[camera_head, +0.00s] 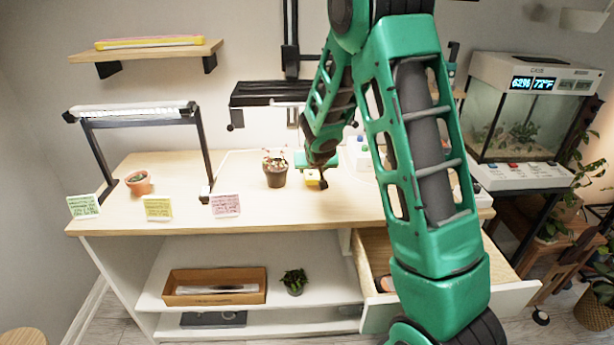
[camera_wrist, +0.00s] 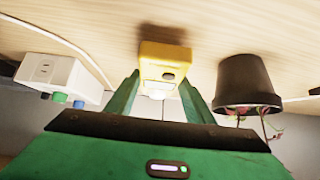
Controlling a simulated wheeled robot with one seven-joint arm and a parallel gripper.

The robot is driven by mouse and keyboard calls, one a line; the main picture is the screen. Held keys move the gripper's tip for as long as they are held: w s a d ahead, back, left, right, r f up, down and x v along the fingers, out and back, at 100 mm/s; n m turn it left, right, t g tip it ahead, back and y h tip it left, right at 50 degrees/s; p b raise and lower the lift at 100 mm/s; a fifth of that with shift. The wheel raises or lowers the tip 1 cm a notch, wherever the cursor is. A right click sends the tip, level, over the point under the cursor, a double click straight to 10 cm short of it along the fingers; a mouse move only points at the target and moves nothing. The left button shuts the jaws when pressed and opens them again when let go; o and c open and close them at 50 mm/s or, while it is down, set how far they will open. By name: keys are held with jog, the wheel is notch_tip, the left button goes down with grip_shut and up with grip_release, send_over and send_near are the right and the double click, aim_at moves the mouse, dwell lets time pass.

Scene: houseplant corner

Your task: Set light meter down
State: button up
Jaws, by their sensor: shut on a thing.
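The light meter is a small yellow box (camera_wrist: 164,58) with a dark spot on its face. In the wrist view it sits between the two green fingers of my gripper (camera_wrist: 160,92), which is shut on it. In the head view the yellow light meter (camera_head: 312,177) shows at the end of my gripper (camera_head: 318,178), low over the wooden tabletop (camera_head: 270,208). A shadow lies on the wood beside it in the wrist view. I cannot tell whether the meter touches the wood.
A dark pot (camera_head: 275,173) with a sparse plant stands just left of my gripper. A white box with colored knobs (camera_wrist: 62,78) is on its other side. Colored note cards (camera_head: 158,207) line the front edge. An open drawer (camera_head: 375,255) juts out below. Clear wood lies in front.

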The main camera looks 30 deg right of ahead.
jog(key=shift+f, duration=0.9)
jog(key=o, duration=1.3)
jog(key=shift+c, duration=0.2)
